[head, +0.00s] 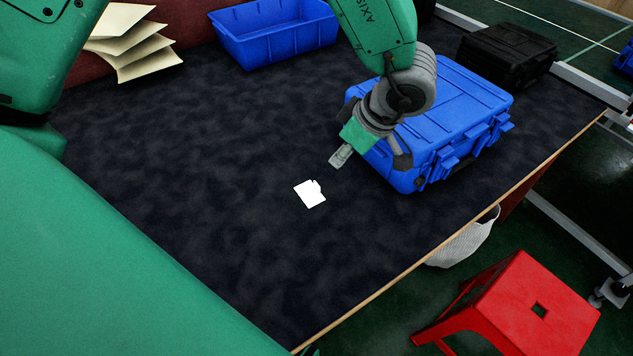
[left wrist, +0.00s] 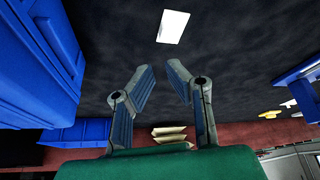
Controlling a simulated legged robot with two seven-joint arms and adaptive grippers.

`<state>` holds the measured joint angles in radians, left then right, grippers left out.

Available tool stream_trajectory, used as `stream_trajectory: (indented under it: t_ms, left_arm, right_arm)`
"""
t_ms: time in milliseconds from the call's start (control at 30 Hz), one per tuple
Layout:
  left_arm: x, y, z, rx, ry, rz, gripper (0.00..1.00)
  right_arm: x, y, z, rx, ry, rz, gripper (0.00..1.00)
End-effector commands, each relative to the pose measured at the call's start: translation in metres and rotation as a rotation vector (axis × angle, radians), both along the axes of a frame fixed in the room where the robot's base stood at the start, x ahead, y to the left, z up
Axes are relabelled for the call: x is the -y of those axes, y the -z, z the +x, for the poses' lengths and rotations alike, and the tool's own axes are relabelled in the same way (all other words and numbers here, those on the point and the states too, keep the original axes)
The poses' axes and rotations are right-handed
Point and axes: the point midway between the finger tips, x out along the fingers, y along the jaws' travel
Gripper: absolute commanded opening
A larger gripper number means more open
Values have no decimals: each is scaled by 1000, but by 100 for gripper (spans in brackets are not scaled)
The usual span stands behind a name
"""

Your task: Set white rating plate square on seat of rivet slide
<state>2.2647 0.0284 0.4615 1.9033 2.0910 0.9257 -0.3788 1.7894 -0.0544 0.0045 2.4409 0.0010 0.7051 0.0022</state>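The white rating plate (head: 309,194) lies flat on the dark table top, a small bright piece with a notched outline in the head view. It also shows in the left wrist view (left wrist: 173,27), beyond the fingertips. My left gripper (head: 341,157) is above the table, up and to the right of the plate in the head view, beside the blue case. In the left wrist view its two fingers (left wrist: 161,70) stand apart with nothing between them. The gripper is not touching the plate. I cannot make out the rivet slide or its seat. My right gripper is not in view.
A closed blue case (head: 440,120) stands close to my left gripper. A blue open bin (head: 275,35) and stacked cream sheets (head: 130,42) are at the back. A black case (head: 508,52) is at the back right. A red stool (head: 520,305) stands off the table. The table's middle is clear.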

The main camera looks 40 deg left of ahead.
Motion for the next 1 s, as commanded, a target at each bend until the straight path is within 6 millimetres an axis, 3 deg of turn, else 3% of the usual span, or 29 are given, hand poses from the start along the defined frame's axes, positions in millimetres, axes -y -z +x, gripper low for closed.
stream_trajectory:
  t_ms: [100,300,567,800,1000]
  left_arm:
    - [-12,25,-1,-4,1,3,13]
    - [-28,57,-1,-1,3,0,13]
    - [-34,74,-1,0,4,2,13]
    - [-49,108,-2,0,5,2,13]
    - [-54,116,-2,0,5,-2,13]
  right_arm:
    - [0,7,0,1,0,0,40]
    - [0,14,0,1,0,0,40]
    - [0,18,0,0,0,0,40]
    - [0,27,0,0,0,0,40]
    - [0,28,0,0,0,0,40]
